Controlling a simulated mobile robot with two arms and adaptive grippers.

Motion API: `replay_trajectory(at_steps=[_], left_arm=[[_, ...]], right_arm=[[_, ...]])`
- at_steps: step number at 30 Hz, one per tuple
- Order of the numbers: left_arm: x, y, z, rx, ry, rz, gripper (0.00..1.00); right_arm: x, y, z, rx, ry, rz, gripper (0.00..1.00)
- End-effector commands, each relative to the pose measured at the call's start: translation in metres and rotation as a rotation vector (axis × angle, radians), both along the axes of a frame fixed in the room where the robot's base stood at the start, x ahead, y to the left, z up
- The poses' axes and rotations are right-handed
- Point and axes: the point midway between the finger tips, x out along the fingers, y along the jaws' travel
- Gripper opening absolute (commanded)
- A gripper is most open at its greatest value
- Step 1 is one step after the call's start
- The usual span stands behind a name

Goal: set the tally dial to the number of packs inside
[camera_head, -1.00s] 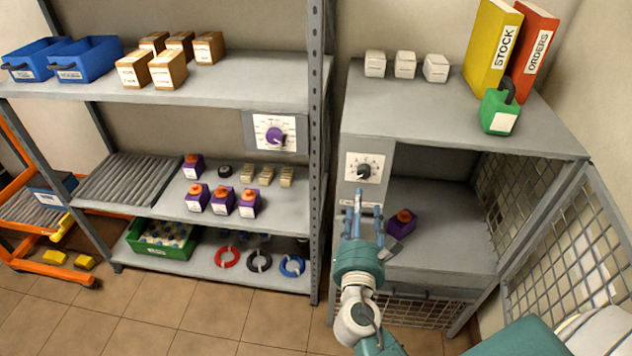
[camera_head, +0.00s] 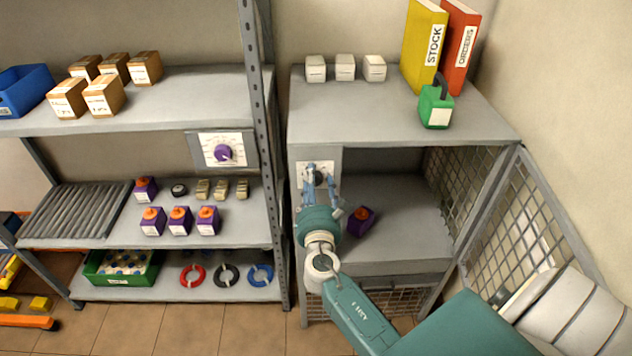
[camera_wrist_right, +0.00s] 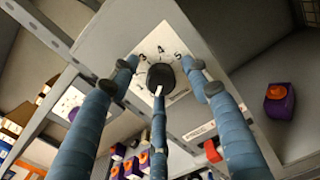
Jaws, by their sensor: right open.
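A black dial (camera_head: 320,178) sits on a white numbered plate on the cabinet's left front panel. In the right wrist view the black dial (camera_wrist_right: 160,77) shows a white pointer mark aimed toward the bottom of that picture. My right gripper (camera_head: 321,182) is open, its fingers spread around the dial; contact cannot be told. In the right wrist view the blue fingers (camera_wrist_right: 159,85) stand on several sides of it. One purple pack with an orange top (camera_head: 361,220) lies inside the open cabinet (camera_head: 405,240), also in the right wrist view (camera_wrist_right: 279,103). My left gripper is not in view.
A purple dial (camera_head: 223,153) is on the shelf rack to the left. Several purple packs (camera_head: 180,221) stand on that rack. The mesh door (camera_head: 515,225) stands open at right. White boxes (camera_head: 345,67), binders (camera_head: 424,45) and a green padlock-like item (camera_head: 436,107) are on top.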

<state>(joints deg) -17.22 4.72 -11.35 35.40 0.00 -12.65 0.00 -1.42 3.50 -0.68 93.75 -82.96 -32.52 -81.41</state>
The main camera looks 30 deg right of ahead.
Motion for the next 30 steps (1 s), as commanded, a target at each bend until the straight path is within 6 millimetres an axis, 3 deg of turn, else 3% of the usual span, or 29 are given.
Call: replay_trajectory(at_steps=[4, 10, 11, 30], left_arm=[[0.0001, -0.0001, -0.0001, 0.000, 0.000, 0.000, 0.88], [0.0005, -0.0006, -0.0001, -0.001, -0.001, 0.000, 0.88], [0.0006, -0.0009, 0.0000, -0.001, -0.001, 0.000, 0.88], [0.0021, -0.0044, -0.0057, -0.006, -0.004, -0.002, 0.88]], right_arm=[[-0.0002, 0.0003, -0.0001, 0.000, 0.000, 0.000, 0.46], [-0.0003, 0.0003, 0.0001, 0.000, 0.000, 0.000, 0.06], [-0.0004, 0.0002, 0.0002, 0.000, 0.000, 0.000, 0.04], [-0.0003, -0.0013, 0.0022, 0.056, -0.041, -0.002, 0.03]])
